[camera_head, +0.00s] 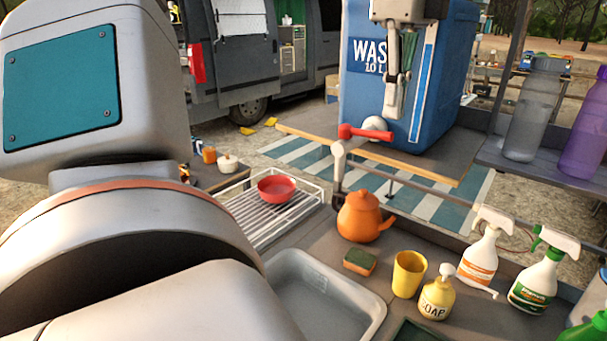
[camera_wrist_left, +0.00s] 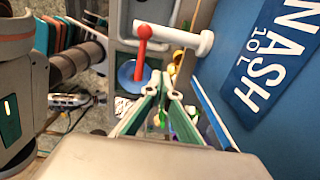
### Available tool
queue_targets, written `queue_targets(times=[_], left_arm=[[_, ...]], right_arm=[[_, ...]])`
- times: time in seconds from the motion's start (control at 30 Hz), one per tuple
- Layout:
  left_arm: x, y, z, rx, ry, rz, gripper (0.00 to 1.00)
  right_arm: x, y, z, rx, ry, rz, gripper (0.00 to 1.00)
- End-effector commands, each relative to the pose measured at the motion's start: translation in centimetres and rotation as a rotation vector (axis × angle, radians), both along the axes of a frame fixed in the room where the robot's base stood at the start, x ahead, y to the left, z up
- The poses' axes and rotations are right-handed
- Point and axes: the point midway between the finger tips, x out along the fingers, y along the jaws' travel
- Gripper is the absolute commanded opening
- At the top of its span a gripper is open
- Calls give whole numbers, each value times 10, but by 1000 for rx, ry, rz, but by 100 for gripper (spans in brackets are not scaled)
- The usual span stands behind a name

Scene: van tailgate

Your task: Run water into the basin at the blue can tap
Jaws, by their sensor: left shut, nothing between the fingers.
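The blue water can (camera_head: 455,75) with a WASH 10 L label stands at the back of the counter. Its tap has a red lever (camera_head: 367,134), which also shows in the wrist view (camera_wrist_left: 143,45) beside the pale tap body (camera_wrist_left: 175,38). The lever lies roughly sideways in the head view. My left gripper (camera_head: 393,110) points down in front of the can, its tips just above the lever's right end. Its fingers (camera_wrist_left: 166,80) are closed and empty, and contact with the lever cannot be told. The grey basin (camera_head: 320,285) is at the front, partly hidden by my arm; no water shows.
A sponge (camera_head: 359,262), yellow cup (camera_head: 409,274), soap bottle (camera_head: 437,294) and spray bottles (camera_head: 484,248) are right of the basin. A red bowl (camera_head: 277,188) sits on a rack. Bottles (camera_head: 533,115) stand on a shelf at right.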

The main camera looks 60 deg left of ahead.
Motion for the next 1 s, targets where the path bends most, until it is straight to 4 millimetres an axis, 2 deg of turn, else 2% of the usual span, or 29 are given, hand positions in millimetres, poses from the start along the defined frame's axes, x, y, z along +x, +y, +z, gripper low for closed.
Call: queue_targets(times=[0.57,1.0], left_arm=[[0,0,-2,0,0,0,0],[0,0,-25,1,0,0,0]], right_arm=[[2,0,2,1,-7,-1,0],[-2,0,-24,1,3,-1,0]])
